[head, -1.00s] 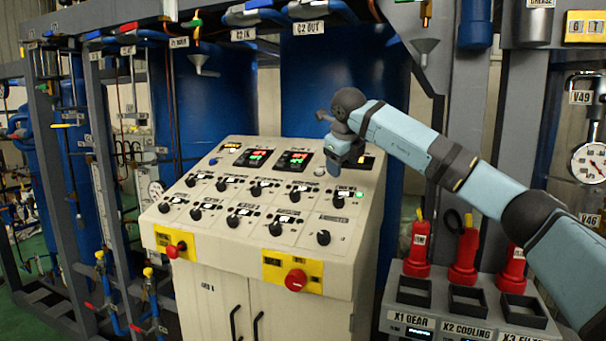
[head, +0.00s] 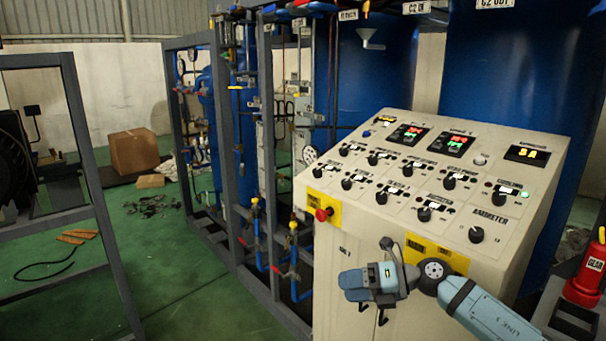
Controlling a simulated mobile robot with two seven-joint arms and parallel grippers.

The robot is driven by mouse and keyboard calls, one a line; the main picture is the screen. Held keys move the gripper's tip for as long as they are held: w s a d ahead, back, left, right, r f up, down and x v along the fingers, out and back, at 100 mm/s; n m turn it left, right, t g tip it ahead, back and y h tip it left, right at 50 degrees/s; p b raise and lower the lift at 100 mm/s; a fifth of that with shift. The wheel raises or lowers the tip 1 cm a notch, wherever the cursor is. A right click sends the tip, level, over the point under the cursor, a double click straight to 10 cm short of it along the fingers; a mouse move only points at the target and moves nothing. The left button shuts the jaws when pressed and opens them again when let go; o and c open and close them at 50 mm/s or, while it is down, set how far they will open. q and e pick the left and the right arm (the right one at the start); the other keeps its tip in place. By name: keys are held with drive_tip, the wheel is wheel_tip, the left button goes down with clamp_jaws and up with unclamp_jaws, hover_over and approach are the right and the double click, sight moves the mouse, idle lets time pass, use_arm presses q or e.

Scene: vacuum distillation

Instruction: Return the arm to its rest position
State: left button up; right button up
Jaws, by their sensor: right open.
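My right arm (head: 485,315) comes in from the lower right of the head view. It reaches left across the front of the white control cabinet (head: 335,250). My right gripper (head: 352,287) is open and points left, in front of the cabinet doors and below the sloped control panel (head: 395,205). Nothing shows between its fingers. The arm covers part of the right yellow plate (head: 422,249), and no red button shows on that plate. My left gripper is out of view.
The panel has several black knobs and lit displays (head: 455,145). A red button (head: 323,214) juts out at its left. A red bottle (head: 588,275) stands at the right edge. Grey frames (head: 97,185) and blue pipes stand left.

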use_arm(q)
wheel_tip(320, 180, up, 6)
drive_tip(key=p, duration=0.6)
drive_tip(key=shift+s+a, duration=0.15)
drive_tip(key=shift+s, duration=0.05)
use_arm(e)
drive_tip(key=s+d+f+n+t+h, duration=0.3)
drive_tip(key=s+f+n+h, duration=0.1)
drive_tip(key=s+f+n, duration=0.4)
drive_tip(key=s+d+f+n+t+h, duration=0.2)
drive_tip(key=s+f+n, duration=0.6)
drive_tip(key=s+n, duration=0.5)
drive_tip(key=s+d+f+n+t+h, duration=0.3)
drive_tip(key=s+f+n, duration=0.5)
drive_tip(key=n, duration=0.6)
drive_tip(key=s+d+h, duration=0.1)
drive_tip(key=s+h, duration=0.1)
drive_tip(key=shift+s+d+t+h, duration=0.25)
drive_tip(key=shift+s+t+h, duration=0.05)
drive_tip(key=shift+s, duration=0.1)
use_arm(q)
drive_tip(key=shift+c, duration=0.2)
use_arm(e)
drive_tip(key=shift+c, duration=0.2)
